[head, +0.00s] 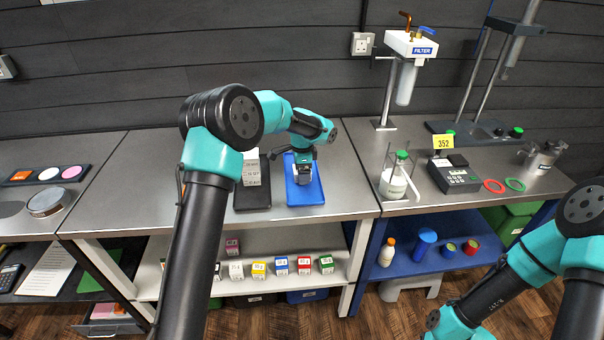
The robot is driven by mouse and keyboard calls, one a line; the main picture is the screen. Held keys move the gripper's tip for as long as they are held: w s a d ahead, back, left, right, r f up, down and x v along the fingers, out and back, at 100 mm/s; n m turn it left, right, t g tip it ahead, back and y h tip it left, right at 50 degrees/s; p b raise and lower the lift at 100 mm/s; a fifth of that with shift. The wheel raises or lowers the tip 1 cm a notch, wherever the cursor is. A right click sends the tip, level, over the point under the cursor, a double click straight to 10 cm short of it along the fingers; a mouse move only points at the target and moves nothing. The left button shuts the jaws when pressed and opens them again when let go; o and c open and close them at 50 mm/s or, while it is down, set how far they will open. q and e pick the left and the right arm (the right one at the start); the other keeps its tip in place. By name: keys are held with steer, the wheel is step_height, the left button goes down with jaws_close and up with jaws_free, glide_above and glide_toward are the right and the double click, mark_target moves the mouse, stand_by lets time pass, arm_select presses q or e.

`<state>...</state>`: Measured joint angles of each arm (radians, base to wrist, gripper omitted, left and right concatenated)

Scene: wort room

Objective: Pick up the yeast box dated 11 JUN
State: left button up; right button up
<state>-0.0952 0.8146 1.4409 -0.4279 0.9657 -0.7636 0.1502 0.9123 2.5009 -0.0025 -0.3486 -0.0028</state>
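Several small boxes with coloured labels stand in a row on the shelf under the middle bench: a white one (236,270), a yellow one (258,270), a blue one (281,266), a red one (304,265) and a green one (326,264). Another red box (232,246) stands behind them. Their dates are too small to read. My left gripper (302,172) points down over the blue mat (308,196) on the bench. A small dark and pale thing shows at its fingertips; I cannot tell whether it is held. My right gripper is outside the picture.
On the right bench are a white bottle (398,185), a black meter (455,175) and two rings. Bottles and cans stand on the blue lower shelf (450,262).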

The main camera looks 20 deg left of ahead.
arm_select(q)
steer(key=c, duration=1)
steer(key=shift+r, duration=0.2)
steer(key=shift+r, duration=1.45)
steer(key=shift+s+r, duration=0.2)
steer(key=shift+s, duration=0.05)
steer(key=s+d, duration=0.1)
steer(key=s, duration=0.4)
steer(key=s+d+r, duration=0.1)
steer(key=s+d, duration=0.1)
steer(key=s, duration=0.2)
steer(key=s+d, duration=0.2)
steer(key=s, duration=0.3)
steer(key=shift+s+r, duration=0.15)
steer(key=shift+s, duration=0.2)
